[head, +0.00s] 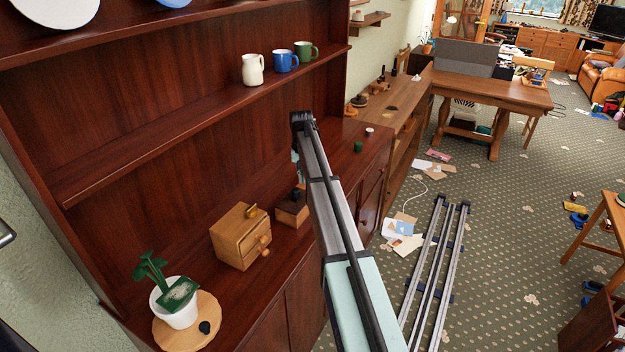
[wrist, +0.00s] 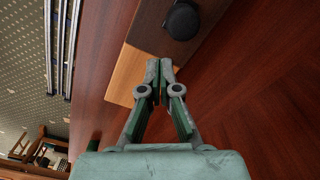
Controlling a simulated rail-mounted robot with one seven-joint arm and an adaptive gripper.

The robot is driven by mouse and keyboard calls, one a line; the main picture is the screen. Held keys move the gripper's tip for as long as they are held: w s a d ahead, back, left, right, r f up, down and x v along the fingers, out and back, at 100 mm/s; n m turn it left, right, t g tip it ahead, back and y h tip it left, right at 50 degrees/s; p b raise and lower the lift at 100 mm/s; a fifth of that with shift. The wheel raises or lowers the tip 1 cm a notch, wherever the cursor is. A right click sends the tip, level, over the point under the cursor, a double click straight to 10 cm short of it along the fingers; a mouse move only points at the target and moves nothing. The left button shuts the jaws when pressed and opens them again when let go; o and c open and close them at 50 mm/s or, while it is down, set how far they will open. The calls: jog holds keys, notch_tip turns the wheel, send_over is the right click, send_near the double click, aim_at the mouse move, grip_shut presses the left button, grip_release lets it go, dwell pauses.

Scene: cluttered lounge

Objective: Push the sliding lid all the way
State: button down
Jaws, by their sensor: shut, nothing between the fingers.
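The small wooden box (wrist: 130,73) sits on the dark red-brown cabinet top. In the wrist view it has a light wood body and a dark brown sliding lid (wrist: 155,32) with a round black knob (wrist: 182,20). The box also shows in the head view (head: 291,217), partly behind my arm. My gripper (wrist: 160,66) is shut and empty. Its fingertips are at the near edge of the dark lid, beside the light wood strip. I cannot tell whether they touch it. In the head view my arm hides most of the gripper.
A small wooden drawer box (head: 232,238) stands to the left of the lidded box. Further left a potted plant (head: 177,305) stands on a round wooden board. Several mugs (head: 253,70) stand on the shelf above. A green item (head: 358,147) is further right on the cabinet.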

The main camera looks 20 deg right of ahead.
notch_tip(320, 180, up, 5)
jog(key=shift+f+p, duration=0.1)
jog(key=shift+p, duration=0.9)
